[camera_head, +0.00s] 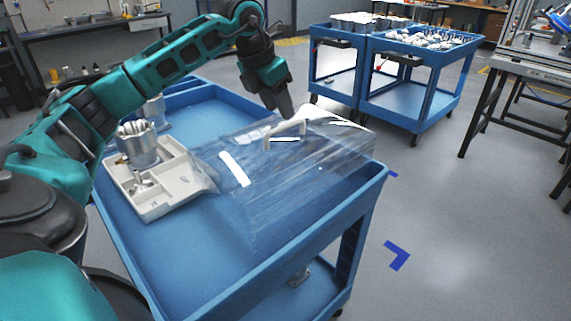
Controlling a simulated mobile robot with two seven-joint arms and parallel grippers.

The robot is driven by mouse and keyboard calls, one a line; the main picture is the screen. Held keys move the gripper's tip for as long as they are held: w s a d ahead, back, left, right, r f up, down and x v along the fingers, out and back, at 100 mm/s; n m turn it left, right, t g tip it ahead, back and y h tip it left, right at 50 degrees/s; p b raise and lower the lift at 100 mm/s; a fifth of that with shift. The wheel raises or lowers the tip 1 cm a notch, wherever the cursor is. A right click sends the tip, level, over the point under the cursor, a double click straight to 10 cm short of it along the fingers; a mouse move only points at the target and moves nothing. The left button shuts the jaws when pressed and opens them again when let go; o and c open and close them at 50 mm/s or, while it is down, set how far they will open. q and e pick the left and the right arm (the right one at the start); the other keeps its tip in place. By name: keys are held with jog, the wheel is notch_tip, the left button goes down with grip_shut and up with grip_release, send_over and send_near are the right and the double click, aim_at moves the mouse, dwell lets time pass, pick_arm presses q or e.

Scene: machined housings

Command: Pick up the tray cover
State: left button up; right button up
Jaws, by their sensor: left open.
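The tray cover (315,158) is a clear, see-through box-shaped lid with a pale handle (284,130) on top. It rests on the right part of the blue cart top, its left edge close to the white tray. My left gripper (284,108) hangs pointing down just above and behind the handle, apart from it as far as I can tell. It is open and holds nothing visible. My right gripper is not in view.
A white compartment tray (160,207) holds a metal housing (138,145) and small parts. The blue cart (190,270) has a raised rim. Its front left top is bare. Other blue carts (420,95) with parts stand behind, and a metal table (530,70) is at right.

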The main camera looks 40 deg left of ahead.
pick_arm(q)
jog(key=x, duration=0.5)
jog(key=shift+f, duration=0.25)
jog(key=shift+s, duration=0.1)
grip_shut()
jog(key=shift+a+r, duration=0.1)
jog(key=shift+r, duration=0.05)
dwell(0.9)
